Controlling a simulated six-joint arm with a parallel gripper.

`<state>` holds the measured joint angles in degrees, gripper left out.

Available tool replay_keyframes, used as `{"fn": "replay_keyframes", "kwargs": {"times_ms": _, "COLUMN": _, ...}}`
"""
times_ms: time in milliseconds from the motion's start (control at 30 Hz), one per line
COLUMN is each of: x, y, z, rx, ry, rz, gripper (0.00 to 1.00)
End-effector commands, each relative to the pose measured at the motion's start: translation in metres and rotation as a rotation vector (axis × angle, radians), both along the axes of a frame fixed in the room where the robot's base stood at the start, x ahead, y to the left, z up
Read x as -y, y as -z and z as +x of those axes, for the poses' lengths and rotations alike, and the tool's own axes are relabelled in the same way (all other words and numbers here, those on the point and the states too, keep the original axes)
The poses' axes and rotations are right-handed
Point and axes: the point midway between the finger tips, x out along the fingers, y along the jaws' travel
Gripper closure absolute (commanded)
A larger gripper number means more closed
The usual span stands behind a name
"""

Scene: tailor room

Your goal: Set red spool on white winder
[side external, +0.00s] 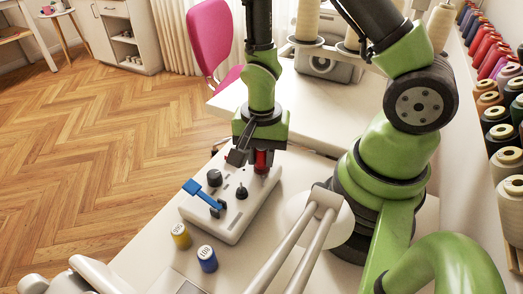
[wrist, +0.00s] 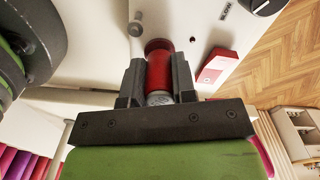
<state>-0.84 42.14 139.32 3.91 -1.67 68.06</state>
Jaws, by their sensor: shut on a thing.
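The red spool (side external: 263,160) is between the fingers of my gripper (side external: 250,157), at the far end of the white winder (side external: 232,224). In the wrist view the red spool (wrist: 159,70) sits upright-looking between both dark fingers of my gripper (wrist: 158,82), which are shut on it. The white winder (wrist: 205,42) lies beyond it, with a small grey peg (wrist: 136,28) just to the spool's upper left. Whether the spool's lower end touches the winder, I cannot tell.
The winder carries a blue lever (side external: 204,194) and black knobs (side external: 215,178). A yellow spool (side external: 181,236) and a blue spool (side external: 207,258) stand on the table in front of it. Rows of thread cones (side external: 497,115) line the right. A pink chair (side external: 210,38) stands behind.

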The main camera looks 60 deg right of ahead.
Motion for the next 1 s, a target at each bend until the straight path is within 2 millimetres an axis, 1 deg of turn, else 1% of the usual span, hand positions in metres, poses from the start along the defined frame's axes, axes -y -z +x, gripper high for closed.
{"fn": "replay_keyframes", "kwargs": {"times_ms": 133, "x": 0.000, "y": 0.003, "z": 0.000, "rx": -0.001, "ry": 0.000, "rz": 0.000, "gripper": 0.97}}
{"fn": "replay_keyframes", "kwargs": {"times_ms": 167, "x": 0.000, "y": 0.003, "z": 0.000, "rx": -0.001, "ry": 0.000, "rz": 0.000, "gripper": 0.70}}
{"fn": "replay_keyframes", "kwargs": {"times_ms": 200, "x": 0.000, "y": 0.003, "z": 0.000, "rx": 0.000, "ry": 0.000, "rz": 0.000, "gripper": 0.64}}
{"fn": "replay_keyframes", "kwargs": {"times_ms": 433, "x": 0.000, "y": 0.003, "z": 0.000, "rx": 0.000, "ry": 0.001, "rz": 0.000, "gripper": 0.64}}
{"fn": "replay_keyframes", "kwargs": {"times_ms": 533, "x": 0.000, "y": 0.000, "z": 0.001, "rx": 0.003, "ry": 0.001, "rz": 0.001, "gripper": 0.64}}
{"fn": "replay_keyframes", "kwargs": {"times_ms": 1000, "x": 0.000, "y": -0.040, "z": 0.001, "rx": 0.004, "ry": 0.001, "rz": -0.002, "gripper": 0.64}}
